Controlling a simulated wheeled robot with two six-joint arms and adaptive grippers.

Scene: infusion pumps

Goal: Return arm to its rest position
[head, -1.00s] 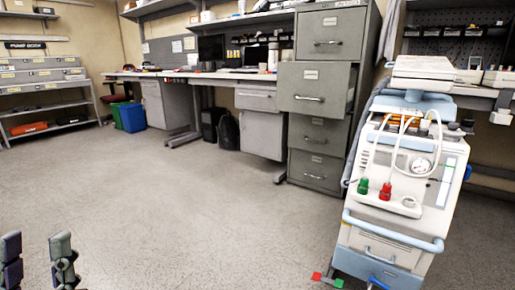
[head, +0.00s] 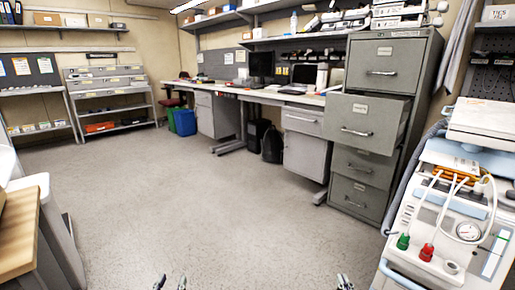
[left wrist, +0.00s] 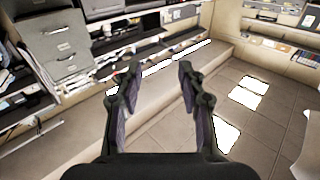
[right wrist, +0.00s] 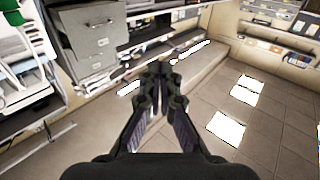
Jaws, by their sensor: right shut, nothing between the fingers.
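My left gripper (head: 171,283) shows only its fingertips at the bottom edge of the head view, left of the middle. In the left wrist view its two dark fingers (left wrist: 157,82) stand apart with nothing between them. My right gripper (head: 345,283) shows only its tips at the bottom edge of the head view, right of the middle. In the right wrist view its fingers (right wrist: 160,80) meet at the tips and hold nothing. Both grippers are over open floor, apart from any object. The rest of both arms is hidden below the head view.
A white medical machine (head: 450,225) with red and green connectors stands at the right. A grey filing cabinet (head: 366,135) has one drawer pulled out. A wooden-topped unit (head: 18,235) is at the left edge. The grey floor (head: 215,200) between them is clear.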

